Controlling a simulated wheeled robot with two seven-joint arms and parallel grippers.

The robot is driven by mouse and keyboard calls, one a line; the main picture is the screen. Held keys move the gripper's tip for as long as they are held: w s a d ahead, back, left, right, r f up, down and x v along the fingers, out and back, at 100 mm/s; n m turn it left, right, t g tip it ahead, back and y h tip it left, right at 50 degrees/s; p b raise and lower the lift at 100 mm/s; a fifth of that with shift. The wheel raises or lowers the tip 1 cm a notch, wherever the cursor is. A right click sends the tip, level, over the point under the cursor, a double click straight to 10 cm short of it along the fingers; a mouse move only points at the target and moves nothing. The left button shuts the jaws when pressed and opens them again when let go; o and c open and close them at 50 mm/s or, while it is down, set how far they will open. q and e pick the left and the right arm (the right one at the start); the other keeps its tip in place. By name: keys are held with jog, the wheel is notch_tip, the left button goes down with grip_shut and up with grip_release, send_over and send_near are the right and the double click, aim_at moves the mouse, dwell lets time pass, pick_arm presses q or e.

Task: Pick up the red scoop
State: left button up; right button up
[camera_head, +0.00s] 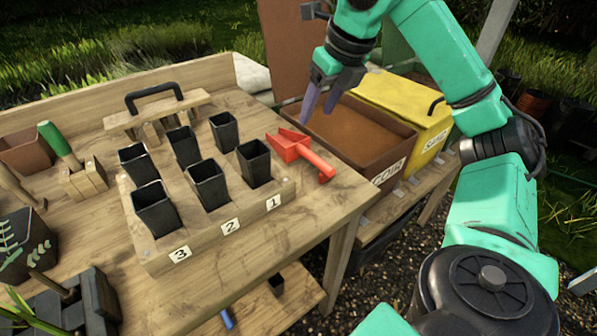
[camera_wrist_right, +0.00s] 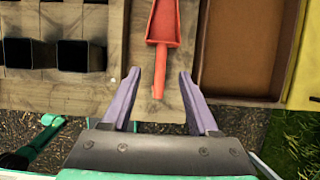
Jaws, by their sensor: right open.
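The red scoop (camera_head: 300,153) lies on the right edge of the wooden bench, beside the block of black pots. Its handle points to the front right in the head view. My right gripper (camera_head: 320,108) is open and empty, above and beyond the scoop near the coir box. In the right wrist view the scoop (camera_wrist_right: 164,25) is at top middle, its handle pointing down toward the gap between the purple fingers of my right gripper (camera_wrist_right: 160,88). The fingers stand on either side of the handle's end and do not appear closed on it. My left gripper is not in view.
A wooden block (camera_head: 160,250) numbered 1 to 3 holds several black pots (camera_head: 207,184) left of the scoop. The brown coir box (camera_head: 350,135) and a yellow box (camera_head: 405,100) stand to the right. The wooden bench (camera_head: 320,215) has bare room near its front right edge.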

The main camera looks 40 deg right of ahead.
aim_at(306, 150)
jog(key=x, duration=0.9)
jog(key=s+x, duration=0.1)
jog(key=x, duration=0.4)
jog(key=shift+w+d+f+b, duration=0.1)
jog(key=shift+d+f+b, duration=0.1)
jog(key=shift+f+b, duration=0.2)
jog(key=shift+r, duration=0.15)
grip_shut()
dwell(0.3)
